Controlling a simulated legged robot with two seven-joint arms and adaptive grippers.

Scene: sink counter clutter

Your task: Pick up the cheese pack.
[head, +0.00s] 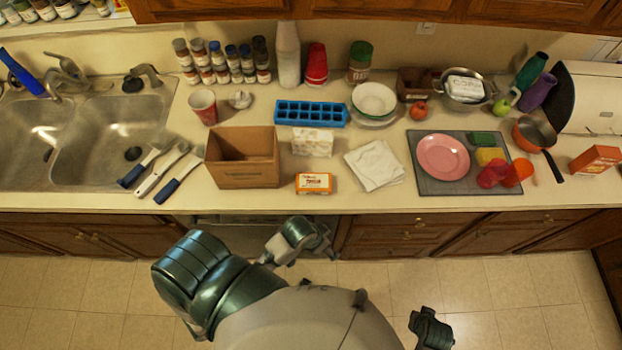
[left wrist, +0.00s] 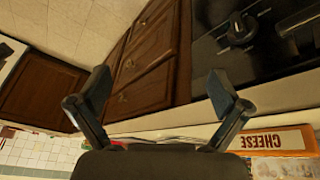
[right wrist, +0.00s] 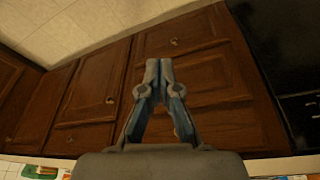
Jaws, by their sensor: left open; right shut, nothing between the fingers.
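The cheese pack (head: 313,183) is a small orange and white block lying near the counter's front edge, just right of the cardboard box. In the left wrist view, the cheese pack (left wrist: 278,141) shows at the lower right, its CHEESE label upside down. My left gripper (head: 322,246) is in front of the counter, close to the edge and apart from the pack. In the left wrist view, its fingers are spread with nothing between them. My right gripper (right wrist: 159,75) is shut and empty, facing the wooden cabinet fronts in the right wrist view.
The cardboard box (head: 243,158) is left of the pack, a white patterned block (head: 312,143) behind it, and white napkins (head: 374,165) to its right. A grey mat (head: 431,184) with a pink plate (head: 443,157) lies farther right. The counter edge runs just in front.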

